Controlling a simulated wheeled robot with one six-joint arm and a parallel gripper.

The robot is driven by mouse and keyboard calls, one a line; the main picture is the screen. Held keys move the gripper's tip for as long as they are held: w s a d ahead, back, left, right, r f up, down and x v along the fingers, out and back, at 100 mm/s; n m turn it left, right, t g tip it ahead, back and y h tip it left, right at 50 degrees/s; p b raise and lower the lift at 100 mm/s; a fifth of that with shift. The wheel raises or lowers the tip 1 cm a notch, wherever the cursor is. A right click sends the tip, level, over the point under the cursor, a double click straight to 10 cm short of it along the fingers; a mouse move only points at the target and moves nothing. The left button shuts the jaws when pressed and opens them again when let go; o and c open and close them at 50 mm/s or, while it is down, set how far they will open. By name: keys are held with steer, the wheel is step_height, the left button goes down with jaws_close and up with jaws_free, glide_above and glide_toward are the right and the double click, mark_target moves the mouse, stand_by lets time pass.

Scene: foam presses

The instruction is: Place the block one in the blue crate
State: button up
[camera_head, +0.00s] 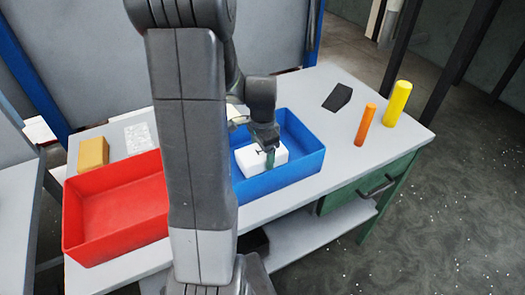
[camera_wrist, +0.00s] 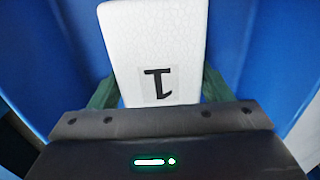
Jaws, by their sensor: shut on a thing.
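The white foam block one (camera_head: 262,158) is inside the blue crate (camera_head: 303,167) in the head view. In the wrist view the block (camera_wrist: 155,45) shows a black numeral 1 on its face, with the blue crate's wall (camera_wrist: 255,50) around it. My gripper (camera_head: 270,152) reaches down into the crate and is shut on the block, with green fingers at both sides of it in the wrist view (camera_wrist: 155,98). Whether the block touches the crate floor cannot be told.
A red crate (camera_head: 115,208), empty where visible, stands on the grey table (camera_head: 285,207) at left. An orange-tan block (camera_head: 93,153) and a white textured piece (camera_head: 138,138) lie behind it. A black block (camera_head: 337,97), an orange cylinder (camera_head: 366,124) and a yellow cylinder (camera_head: 397,104) are at right.

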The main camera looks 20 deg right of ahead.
steer(key=shift+f, duration=0.2)
steer(key=o, duration=1)
steer(key=shift+c, duration=0.2)
steer(key=shift+r, duration=0.1)
step_height(320, 180, up, 12)
steer(key=shift+r, duration=0.15)
step_height(320, 180, down, 12)
steer(key=shift+r, duration=1.65)
